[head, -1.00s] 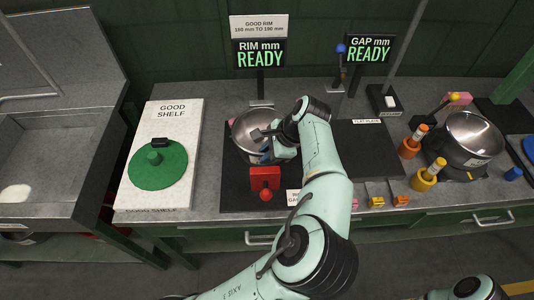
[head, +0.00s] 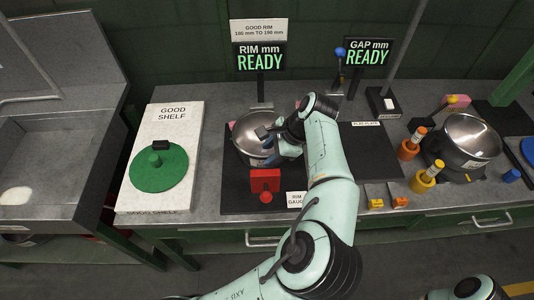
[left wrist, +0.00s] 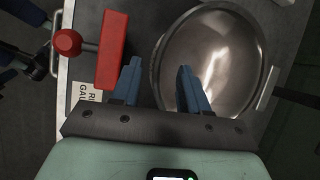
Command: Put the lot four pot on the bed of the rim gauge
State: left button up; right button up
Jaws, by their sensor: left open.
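A steel pot (head: 246,130) stands upright on the dark bed of the rim gauge (head: 236,195), behind the red block. Its label is too small to read. The left gripper (head: 266,142) is at the pot's right side in the head view and hides part of it. In the left wrist view the fingers (left wrist: 158,78) are apart, one outside the rim and the other over the inside of the pot (left wrist: 222,62). I cannot tell whether they touch it. The rim display (head: 261,58) reads READY. The right gripper is not in view.
A red block with a knob (head: 265,181) stands at the bed's front. The good shelf (head: 172,112) with a green disc (head: 158,168) is to the left. Another steel pot (head: 468,138), orange and yellow pegs, and the gap display (head: 367,53) are to the right.

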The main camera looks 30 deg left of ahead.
pick_arm(q)
jog(key=p+v, duration=0.2)
jog(key=v, duration=0.7)
jog(key=shift+r+p, duration=0.15)
jog(key=shift+p, duration=0.15)
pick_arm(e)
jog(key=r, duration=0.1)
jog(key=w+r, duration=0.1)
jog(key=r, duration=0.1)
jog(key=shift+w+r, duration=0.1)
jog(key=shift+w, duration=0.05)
pick_arm(q)
jog(key=shift+w+d, duration=0.1)
